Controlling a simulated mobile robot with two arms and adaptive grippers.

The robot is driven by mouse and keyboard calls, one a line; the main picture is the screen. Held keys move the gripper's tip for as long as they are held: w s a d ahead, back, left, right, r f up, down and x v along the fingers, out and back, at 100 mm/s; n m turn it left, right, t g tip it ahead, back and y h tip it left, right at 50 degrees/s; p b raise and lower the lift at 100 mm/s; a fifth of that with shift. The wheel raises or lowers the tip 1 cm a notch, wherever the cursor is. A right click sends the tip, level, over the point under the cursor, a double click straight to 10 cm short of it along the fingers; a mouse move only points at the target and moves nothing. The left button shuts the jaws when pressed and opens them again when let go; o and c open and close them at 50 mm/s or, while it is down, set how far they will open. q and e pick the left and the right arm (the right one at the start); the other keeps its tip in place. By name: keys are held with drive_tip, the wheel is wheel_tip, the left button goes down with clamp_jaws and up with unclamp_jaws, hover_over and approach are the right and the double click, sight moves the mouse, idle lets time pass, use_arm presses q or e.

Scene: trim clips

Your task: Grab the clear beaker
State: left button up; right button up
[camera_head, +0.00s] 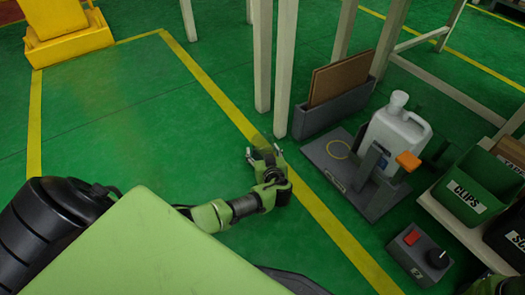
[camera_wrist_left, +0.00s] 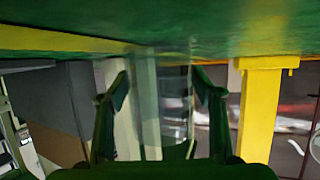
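My left gripper (camera_head: 263,151) is over the green floor beside the yellow line, in the middle of the head view. A faint see-through shape, the clear beaker (camera_head: 262,141), shows between its fingertips. No surface shows directly under the beaker. Its outline is hard to make out against the background. Only a green piece of my right arm shows at the bottom right corner of the head view; its gripper is out of sight.
A grey platform (camera_head: 323,162) with a white jug (camera_head: 395,135) stands right of the gripper.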

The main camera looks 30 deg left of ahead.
use_arm(q)
drive_tip(key=c, duration=0.6)
drive_tip(key=shift+c, duration=0.2)
